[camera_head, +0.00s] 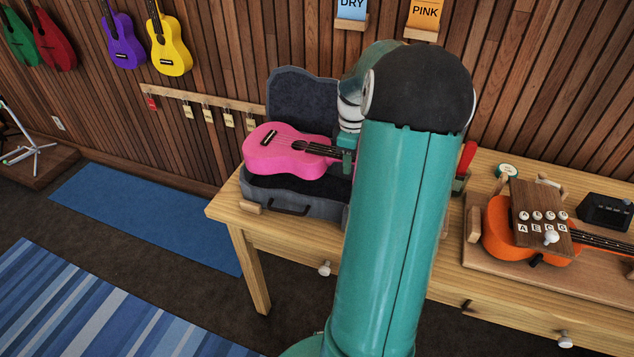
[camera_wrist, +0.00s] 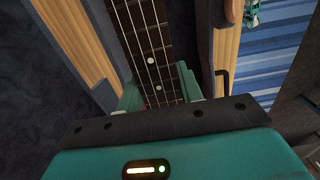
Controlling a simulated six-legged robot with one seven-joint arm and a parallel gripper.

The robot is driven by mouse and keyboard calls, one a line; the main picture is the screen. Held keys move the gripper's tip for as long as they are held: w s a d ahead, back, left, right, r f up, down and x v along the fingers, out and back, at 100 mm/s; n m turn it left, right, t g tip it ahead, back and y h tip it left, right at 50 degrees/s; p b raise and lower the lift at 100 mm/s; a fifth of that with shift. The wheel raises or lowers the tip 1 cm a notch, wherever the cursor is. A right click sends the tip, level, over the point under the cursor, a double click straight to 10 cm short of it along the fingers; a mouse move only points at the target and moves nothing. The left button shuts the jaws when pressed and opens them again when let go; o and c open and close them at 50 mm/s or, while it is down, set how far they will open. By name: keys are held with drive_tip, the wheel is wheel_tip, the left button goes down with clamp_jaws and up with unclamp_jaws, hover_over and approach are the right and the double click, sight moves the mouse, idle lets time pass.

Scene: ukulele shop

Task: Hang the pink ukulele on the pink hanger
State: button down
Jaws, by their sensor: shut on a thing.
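The pink ukulele (camera_head: 287,152) is at the open grey case (camera_head: 303,97) on the wooden table. Its body points left and its neck runs right toward my arm. My gripper (camera_head: 347,158) is shut on the neck, partly hidden by my arm. In the wrist view, the dark fretboard with its strings (camera_wrist: 148,45) lies between the fingers of my gripper (camera_wrist: 160,92). The head of the ukulele is hidden in the head view.
Purple (camera_head: 124,40) and yellow (camera_head: 170,45) ukuleles hang on the wall. An orange ukulele (camera_head: 500,235) lies on a wooden stand at the table's right. A tagged rail (camera_head: 205,98) runs behind the case.

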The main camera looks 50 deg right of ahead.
drive_tip(key=shift+r, duration=1.65)
